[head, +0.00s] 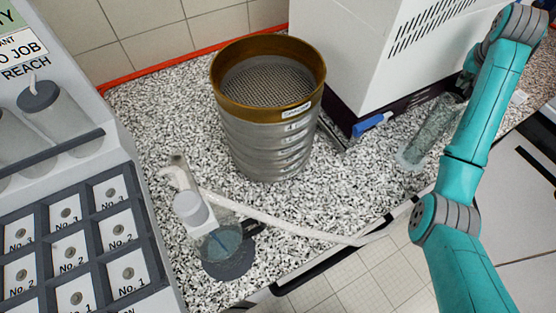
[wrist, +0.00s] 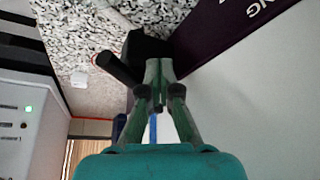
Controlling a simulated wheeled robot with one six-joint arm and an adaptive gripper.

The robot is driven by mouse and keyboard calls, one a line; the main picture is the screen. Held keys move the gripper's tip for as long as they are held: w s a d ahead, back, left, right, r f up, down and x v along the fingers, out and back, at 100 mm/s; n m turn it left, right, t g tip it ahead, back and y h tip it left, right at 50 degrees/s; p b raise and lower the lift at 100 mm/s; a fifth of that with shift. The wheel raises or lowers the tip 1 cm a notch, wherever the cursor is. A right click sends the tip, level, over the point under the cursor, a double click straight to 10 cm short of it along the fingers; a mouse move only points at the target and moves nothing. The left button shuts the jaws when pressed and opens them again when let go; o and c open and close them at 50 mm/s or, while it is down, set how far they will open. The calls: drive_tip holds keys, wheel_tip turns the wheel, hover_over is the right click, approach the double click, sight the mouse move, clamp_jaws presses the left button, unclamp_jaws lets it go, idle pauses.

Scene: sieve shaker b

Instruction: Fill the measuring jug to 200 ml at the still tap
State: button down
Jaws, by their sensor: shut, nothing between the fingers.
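The clear measuring jug (head: 222,243) stands on a dark round base at the front left of the speckled counter in the head view. Bluish liquid shows inside it, and its dark handle points right. Its scale cannot be read. The still tap (head: 190,207), a pale fitting with a white cylinder, stands just behind and above the jug. My gripper (wrist: 160,72) is shut and empty in the wrist view. In the head view my arm reaches to the far right, by the white machine, well away from jug and tap; the gripper itself is mostly hidden there.
A pale hose (head: 290,227) runs from the tap across the counter's front edge. A sieve stack (head: 268,130) stands mid-counter. A white machine (head: 365,60) fills the back right, with a blue marker (head: 372,122) and clear cylinder (head: 418,142) before it. A numbered rack (head: 70,235) stands left.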

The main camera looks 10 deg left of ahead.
drive_tip(key=shift+d, duration=0.1)
drive_tip(key=shift+d, duration=0.5)
idle(0.3)
drive_tip(key=shift+s+d, duration=0.1)
drive_tip(key=shift+d, duration=0.2)
idle(6.8)
